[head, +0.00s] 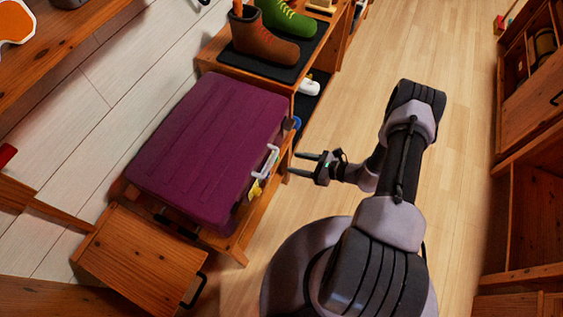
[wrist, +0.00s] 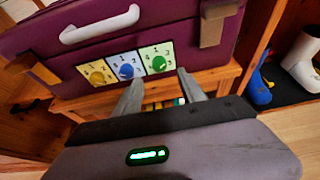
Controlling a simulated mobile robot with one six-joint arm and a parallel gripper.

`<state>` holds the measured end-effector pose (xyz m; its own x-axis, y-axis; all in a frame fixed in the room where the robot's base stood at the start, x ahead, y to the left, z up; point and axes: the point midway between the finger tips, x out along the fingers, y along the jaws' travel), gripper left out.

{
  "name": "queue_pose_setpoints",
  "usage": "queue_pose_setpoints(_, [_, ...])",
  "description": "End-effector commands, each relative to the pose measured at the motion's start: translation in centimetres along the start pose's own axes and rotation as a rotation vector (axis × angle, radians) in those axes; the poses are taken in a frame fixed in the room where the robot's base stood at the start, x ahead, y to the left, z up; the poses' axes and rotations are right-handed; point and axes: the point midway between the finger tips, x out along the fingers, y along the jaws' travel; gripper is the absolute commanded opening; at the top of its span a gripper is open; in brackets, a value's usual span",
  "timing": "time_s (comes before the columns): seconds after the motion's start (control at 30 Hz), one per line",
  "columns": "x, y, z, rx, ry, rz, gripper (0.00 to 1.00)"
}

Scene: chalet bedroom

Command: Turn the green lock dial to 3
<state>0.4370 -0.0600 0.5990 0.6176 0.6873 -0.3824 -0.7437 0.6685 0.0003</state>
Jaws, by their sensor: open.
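A purple suitcase (head: 205,140) lies on a low wooden bench. Its front carries three lock dials on coloured plates, clear in the wrist view. The green dial (wrist: 158,63) is on the right, on a pale green plate with small numbers around it. The blue dial (wrist: 126,71) is in the middle and the yellow dial (wrist: 97,78) on the left. I cannot read which number the green dial points to. My gripper (head: 294,162) is open and empty in front of the suitcase. In the wrist view its fingertips (wrist: 160,78) sit either side of and just below the green dial, apparently not touching it.
The white handle (wrist: 100,24) and a latch (wrist: 216,22) stick out near the dials. The bench edge (wrist: 220,76) runs below them. A shoe rack (head: 222,42) with boots stands beyond the suitcase. The floor (head: 340,115) around my arm is clear.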

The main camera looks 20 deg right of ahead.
Motion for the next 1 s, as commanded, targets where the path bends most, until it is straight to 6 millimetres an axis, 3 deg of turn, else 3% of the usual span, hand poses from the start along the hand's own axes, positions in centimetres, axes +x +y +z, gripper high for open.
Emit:
queue_pose_setpoints(0.1, [3.5, 0.1, -0.4, -0.003, 0.001, 0.005, 0.48])
queue_pose_setpoints(0.23, [5.8, 0.1, -0.3, -0.002, 0.000, 0.003, 0.48])
queue_pose_setpoints(0.4, [6.9, 0.0, 0.0, -0.001, 0.000, 0.001, 0.48])
queue_pose_setpoints(0.63, [7.0, 0.0, 0.1, -0.001, 0.000, 0.001, 0.48])
queue_pose_setpoints(0.67, [7.0, 0.0, 0.1, -0.001, 0.000, 0.001, 0.46])
queue_pose_setpoints(0.9, [7.0, 0.0, 0.0, -0.001, 0.000, 0.001, 0.00])
queue_pose_setpoints(1.0, [7.0, 0.0, 0.0, -0.001, 0.000, 0.001, 0.00])
